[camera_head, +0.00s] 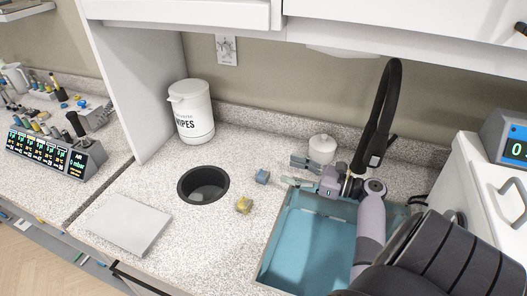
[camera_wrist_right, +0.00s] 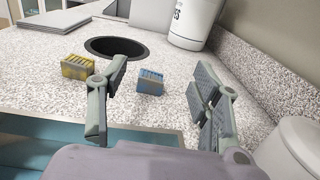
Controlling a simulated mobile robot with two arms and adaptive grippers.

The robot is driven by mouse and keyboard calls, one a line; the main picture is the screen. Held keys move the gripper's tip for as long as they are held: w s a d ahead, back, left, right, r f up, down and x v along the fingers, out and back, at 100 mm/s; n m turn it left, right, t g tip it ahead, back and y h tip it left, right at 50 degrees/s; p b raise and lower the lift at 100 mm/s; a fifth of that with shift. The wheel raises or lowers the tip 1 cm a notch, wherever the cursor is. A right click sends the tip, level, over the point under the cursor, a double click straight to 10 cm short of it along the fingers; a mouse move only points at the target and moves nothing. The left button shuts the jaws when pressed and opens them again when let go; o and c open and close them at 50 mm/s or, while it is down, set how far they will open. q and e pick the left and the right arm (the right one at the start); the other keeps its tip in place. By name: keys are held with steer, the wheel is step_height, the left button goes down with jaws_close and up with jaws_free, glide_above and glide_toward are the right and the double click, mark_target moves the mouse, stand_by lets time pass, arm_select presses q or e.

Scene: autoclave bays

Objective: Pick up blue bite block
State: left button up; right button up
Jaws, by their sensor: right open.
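The blue bite block (camera_head: 262,176) rests on the speckled counter, between the round black-rimmed hole and the sink. It also shows in the right wrist view (camera_wrist_right: 150,81), between my two fingers in the picture but ahead of them, with a gap. My right gripper (camera_head: 299,173) is open and empty at the sink's back left corner, to the right of the block. Its spread fingers (camera_wrist_right: 158,80) show in the right wrist view. A yellow block (camera_head: 243,204) lies on the counter just left of and nearer than the blue one. My left gripper is in neither view.
The sink (camera_head: 310,245) lies under my right arm. A black faucet (camera_head: 378,115) and a small white pot (camera_head: 321,149) stand close behind my gripper. The wipes tub (camera_head: 191,112), counter hole (camera_head: 204,185) and grey flat panel (camera_head: 129,223) are to the left.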

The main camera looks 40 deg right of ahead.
mark_target(268, 176)
steer(key=f, duration=0.4)
steer(key=shift+w+a+f, duration=0.25)
steer(key=shift+a+f, duration=0.05)
steer(key=shift+f, duration=0.1)
steer(key=shift+w+f, duration=0.1)
steer(key=shift+w, duration=0.15)
steer(key=shift+r+p+x, duration=0.2)
steer(key=shift+p+x, duration=0.3)
steer(key=shift+x, duration=0.4)
steer(key=p+x, duration=0.1)
steer(key=x, duration=0.3)
steer(key=shift+f, duration=0.1)
steer(key=shift+w+a, duration=0.1)
steer(key=shift+w, duration=0.1)
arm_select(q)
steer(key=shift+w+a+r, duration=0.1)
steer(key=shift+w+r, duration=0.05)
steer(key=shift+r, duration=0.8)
arm_select(e)
steer(key=shift+f, duration=0.1)
